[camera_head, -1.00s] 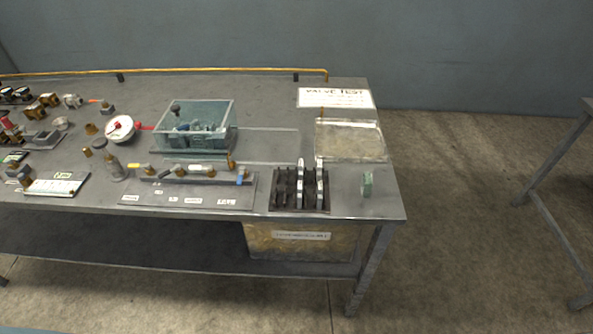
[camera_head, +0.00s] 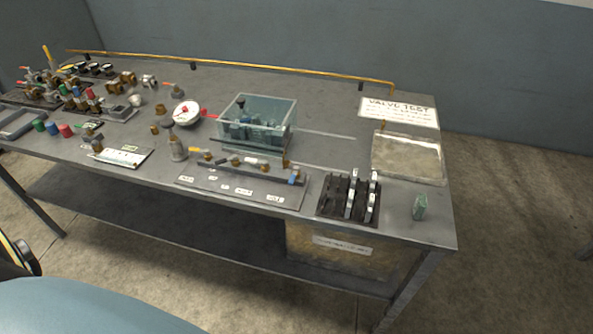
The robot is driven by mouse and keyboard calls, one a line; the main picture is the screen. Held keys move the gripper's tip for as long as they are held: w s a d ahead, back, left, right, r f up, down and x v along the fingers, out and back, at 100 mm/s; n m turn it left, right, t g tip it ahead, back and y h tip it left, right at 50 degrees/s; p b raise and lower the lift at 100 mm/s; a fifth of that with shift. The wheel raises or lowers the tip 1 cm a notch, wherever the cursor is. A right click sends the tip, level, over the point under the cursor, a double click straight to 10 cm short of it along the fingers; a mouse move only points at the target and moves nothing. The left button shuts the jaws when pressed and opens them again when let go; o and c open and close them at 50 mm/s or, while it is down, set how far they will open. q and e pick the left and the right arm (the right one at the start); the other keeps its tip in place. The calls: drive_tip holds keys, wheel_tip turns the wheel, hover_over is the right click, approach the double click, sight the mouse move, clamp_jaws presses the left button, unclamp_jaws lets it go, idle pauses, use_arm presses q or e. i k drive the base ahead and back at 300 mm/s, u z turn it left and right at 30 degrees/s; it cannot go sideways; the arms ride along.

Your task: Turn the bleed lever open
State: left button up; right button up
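I cannot tell for sure which part is the bleed lever. A low manifold (camera_head: 240,172) with brass fittings lies along the front of the bench, with a small blue part (camera_head: 294,176) at its right end. A white dial gauge (camera_head: 186,113) has a red handle (camera_head: 209,113) at its right. A yellow upright handle (camera_head: 47,56) stands in the valve cluster at the far left. All labels on the manifold plate are too small to read. Neither gripper can be made out; a dark part and a pale blue rounded shape at the lower left look like mine.
A clear bin (camera_head: 258,121) stands mid-bench. A yellow pipe (camera_head: 240,67) runs along the back. A labelled box (camera_head: 343,247) sits underneath.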

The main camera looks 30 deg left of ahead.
sight(264, 162)
drive_tip(key=u, duration=1.3)
drive_tip(key=k, duration=0.45)
drive_tip(key=z, duration=0.7)
drive_tip(key=i, duration=1)
